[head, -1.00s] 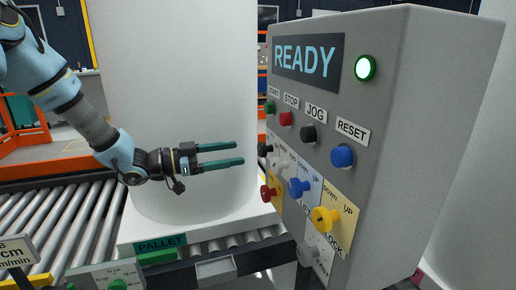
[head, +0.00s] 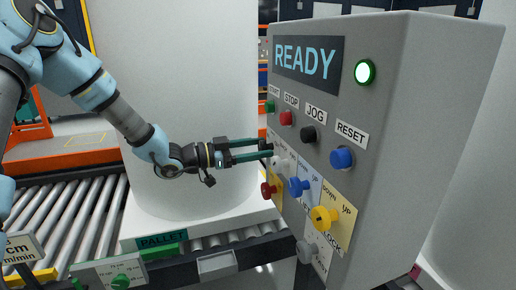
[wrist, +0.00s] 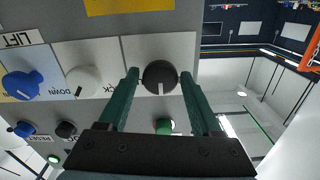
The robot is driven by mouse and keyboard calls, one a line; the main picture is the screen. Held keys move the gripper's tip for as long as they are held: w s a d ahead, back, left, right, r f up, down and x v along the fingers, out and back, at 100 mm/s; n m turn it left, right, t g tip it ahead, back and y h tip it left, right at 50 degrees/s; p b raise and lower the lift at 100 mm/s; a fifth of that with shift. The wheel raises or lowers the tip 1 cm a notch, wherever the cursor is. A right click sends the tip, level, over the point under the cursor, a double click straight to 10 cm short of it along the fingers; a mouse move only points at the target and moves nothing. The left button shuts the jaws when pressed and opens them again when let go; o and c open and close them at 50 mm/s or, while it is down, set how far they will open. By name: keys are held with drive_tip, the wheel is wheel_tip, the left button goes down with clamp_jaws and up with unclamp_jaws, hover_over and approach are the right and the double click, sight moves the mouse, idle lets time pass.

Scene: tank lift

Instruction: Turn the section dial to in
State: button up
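A black dial (wrist: 160,77) with a light pointer mark sits on a pale plate of the control panel (head: 440,75). Its label is not readable, so I cannot confirm it is the section dial. My gripper (head: 267,150) is open at the panel's left edge. In the wrist view its two green fingers stand on either side of the black dial, with a narrow gap at each side. The dial's pointer mark runs toward the bottom of the wrist picture. In the head view the fingertips mostly hide this dial.
Beside it are a white dial (wrist: 83,82) and a blue dial (head: 299,187). Red (head: 268,189), yellow (head: 323,218) and grey (head: 307,250) dials sit lower. Several push buttons are above, including blue RESET (head: 341,158). A large white tank (head: 180,80) stands behind my arm.

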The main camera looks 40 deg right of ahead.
clamp_jaws()
idle(0.3)
drive_tip(key=shift+n, duration=0.3)
drive_tip(key=shift+r+n+p, duration=0.15)
drive_tip(key=shift+n+p, duration=0.65)
drive_tip(key=shift+p, duration=0.25)
drive_tip(key=n+p, duration=0.2)
drive_tip(key=n, duration=0.1)
drive_tip(key=shift+n+p, duration=0.3)
drive_tip(key=n+p, duration=0.2)
drive_tip(key=n, duration=0.1)
drive_tip(key=shift+w+n+p, duration=0.1)
drive_tip(key=shift+n+p, duration=0.55)
drive_tip(key=shift+n, duration=0.95)
drive_tip(key=shift+f, duration=0.2)
